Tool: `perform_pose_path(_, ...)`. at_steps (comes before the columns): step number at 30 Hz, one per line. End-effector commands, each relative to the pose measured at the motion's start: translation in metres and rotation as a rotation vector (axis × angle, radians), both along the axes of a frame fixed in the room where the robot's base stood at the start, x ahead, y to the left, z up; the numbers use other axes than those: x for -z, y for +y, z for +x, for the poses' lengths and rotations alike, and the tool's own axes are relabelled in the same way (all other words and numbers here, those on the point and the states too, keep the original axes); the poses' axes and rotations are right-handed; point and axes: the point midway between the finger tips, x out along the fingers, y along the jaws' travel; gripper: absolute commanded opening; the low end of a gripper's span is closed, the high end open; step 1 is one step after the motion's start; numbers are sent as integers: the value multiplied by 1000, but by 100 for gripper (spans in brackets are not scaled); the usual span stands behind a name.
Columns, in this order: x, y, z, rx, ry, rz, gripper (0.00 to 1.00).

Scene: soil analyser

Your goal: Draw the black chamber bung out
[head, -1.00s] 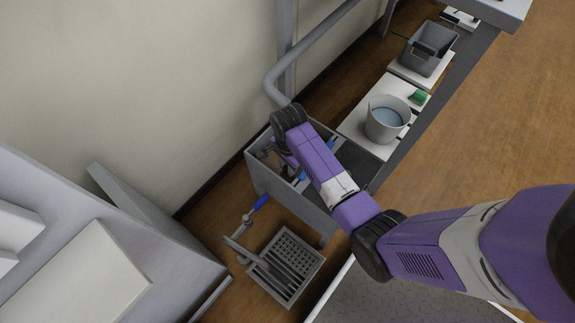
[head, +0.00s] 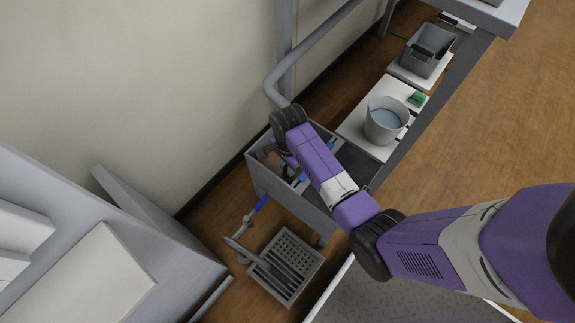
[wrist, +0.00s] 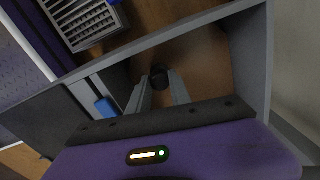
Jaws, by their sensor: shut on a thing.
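The black bung (wrist: 159,72) is a small dark cylinder in the upper middle of the wrist view. The tips of my gripper (wrist: 160,84) are closed on it from both sides. It is over the brownish inside of a grey open-topped box (wrist: 250,55). I cannot tell whether the bung sits in an opening or is clear of it. In the head view my purple arm reaches down into this box (head: 290,205) and hides the bung and most of my gripper.
A blue piece (wrist: 105,106) lies inside the box near its dark panel (wrist: 45,112). A grey slotted rack (head: 283,265) and a blue-handled valve (head: 261,203) stand beside the box. A bucket of liquid (head: 385,125) and a grey bin (head: 428,50) are on the low shelf behind.

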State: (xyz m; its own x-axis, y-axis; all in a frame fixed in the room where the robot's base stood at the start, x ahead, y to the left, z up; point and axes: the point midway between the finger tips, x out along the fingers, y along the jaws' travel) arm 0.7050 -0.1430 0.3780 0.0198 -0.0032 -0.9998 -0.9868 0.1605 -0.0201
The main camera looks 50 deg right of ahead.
Motion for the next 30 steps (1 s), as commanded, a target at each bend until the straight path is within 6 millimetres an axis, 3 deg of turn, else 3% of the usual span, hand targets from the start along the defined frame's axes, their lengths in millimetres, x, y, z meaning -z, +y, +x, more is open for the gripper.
perform_pose_path(17,-4,0,0,0,0,0,0)
perform_pose_path(30,-20,0,0,0,0,0,0)
